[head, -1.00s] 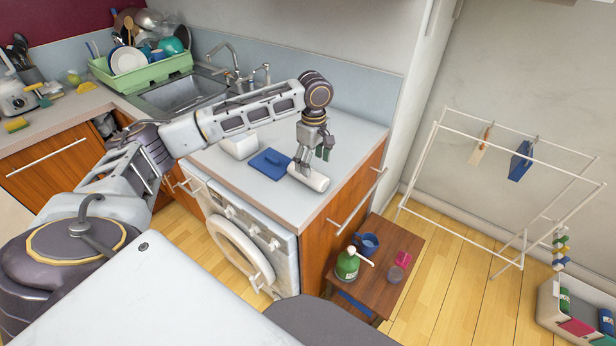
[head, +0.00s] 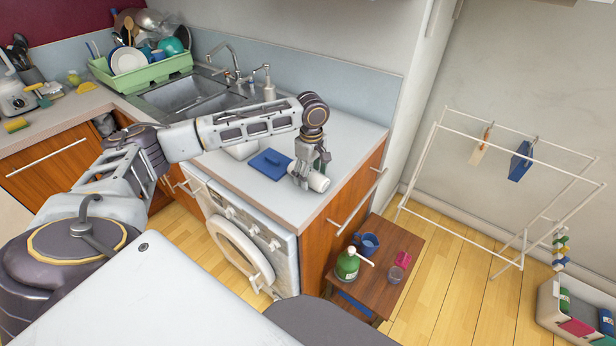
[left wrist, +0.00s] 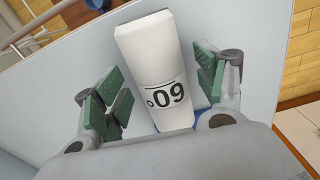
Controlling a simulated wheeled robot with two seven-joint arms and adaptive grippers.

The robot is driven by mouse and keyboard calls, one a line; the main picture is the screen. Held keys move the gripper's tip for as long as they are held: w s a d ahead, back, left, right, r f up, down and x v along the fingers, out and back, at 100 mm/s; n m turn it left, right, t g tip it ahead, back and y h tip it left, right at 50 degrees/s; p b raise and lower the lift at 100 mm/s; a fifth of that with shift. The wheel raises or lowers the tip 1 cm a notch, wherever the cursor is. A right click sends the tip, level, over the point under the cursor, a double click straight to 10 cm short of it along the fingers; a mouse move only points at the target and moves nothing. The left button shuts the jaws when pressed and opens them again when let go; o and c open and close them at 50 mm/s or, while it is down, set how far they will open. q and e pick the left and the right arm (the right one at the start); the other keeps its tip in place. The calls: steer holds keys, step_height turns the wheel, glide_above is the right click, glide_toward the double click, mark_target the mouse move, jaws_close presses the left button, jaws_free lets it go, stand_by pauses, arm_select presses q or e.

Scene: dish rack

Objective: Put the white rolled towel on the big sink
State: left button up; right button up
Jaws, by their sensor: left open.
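The white rolled towel (head: 317,180) lies on the countertop near its right front edge in the head view. In the left wrist view the towel (left wrist: 155,65) shows a band with black digits. My left gripper (head: 308,181) is down over the towel. In the left wrist view my left gripper (left wrist: 160,95) is open, with its green pads on either side of the towel and gaps visible. The big sink (head: 188,93) is at the back left, beside the dish rack; my arm hides part of the sink area. My right gripper is not in view.
A blue folded cloth (head: 270,163) and a white object (head: 241,149) lie left of the towel. A faucet (head: 228,62) and a soap dispenser (head: 268,83) stand behind the sink. The green dish rack (head: 140,76) is full. A small wooden table (head: 385,283) stands below the counter.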

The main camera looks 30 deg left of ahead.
arm_select(q)
steer(key=shift+f, duration=0.25)
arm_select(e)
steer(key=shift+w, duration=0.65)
